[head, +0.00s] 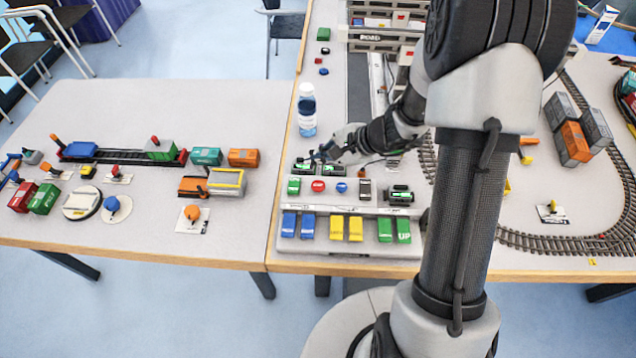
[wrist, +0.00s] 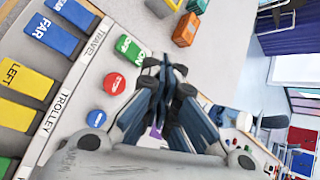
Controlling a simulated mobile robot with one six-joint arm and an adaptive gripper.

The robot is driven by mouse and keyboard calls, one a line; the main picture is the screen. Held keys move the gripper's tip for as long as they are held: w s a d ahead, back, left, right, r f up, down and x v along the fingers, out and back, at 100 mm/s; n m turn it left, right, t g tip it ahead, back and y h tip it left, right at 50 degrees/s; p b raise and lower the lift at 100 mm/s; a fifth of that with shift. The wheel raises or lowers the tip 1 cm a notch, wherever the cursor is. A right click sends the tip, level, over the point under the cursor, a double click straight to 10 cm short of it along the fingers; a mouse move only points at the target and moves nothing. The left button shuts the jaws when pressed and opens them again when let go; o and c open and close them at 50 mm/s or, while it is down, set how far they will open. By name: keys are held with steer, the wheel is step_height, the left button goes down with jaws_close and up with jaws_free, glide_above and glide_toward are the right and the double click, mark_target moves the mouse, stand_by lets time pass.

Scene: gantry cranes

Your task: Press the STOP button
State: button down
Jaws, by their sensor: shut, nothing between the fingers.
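The STOP button is a small round red button (head: 318,186) on the grey control console (head: 345,249). A green ON button (head: 294,187) is to its left and a blue button (head: 342,187) to its right. In the wrist view, the red button (wrist: 114,84) sits between the green button (wrist: 128,46) and the blue button (wrist: 96,118), left of the fingers. My gripper (head: 317,157) is shut and empty, behind the button row in the head view. Its closed fingers also show in the wrist view (wrist: 172,70), apart from the red button. Their height above the console is unclear.
Blue, yellow and green paddle keys (head: 346,228) line the console's front. A bottle (head: 307,110) stands behind it at the left. Model train wagons (head: 240,182) stand on the left table. Curved track (head: 560,245) and stacked containers (head: 575,142) are at the right.

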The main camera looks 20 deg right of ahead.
mark_target(318, 188)
steer(key=shift+f, duration=0.15)
step_height(318, 188, down, 9)
steer(key=b, duration=0.6)
steer(key=shift+r, duration=0.2)
steer(key=shift+f+b, duration=0.1)
steer(key=shift+b, duration=0.3)
stand_by(0.7)
steer(key=shift+f+b, duration=0.3)
steer(key=shift+b, duration=0.15)
steer(key=shift+f, duration=0.35)
stand_by(0.4)
stand_by(0.3)
steer(key=shift+r+p, duration=0.3)
steer(key=shift+r, duration=0.5)
steer(key=shift+r+p, duration=1.65)
steer(key=shift+r, duration=0.9)
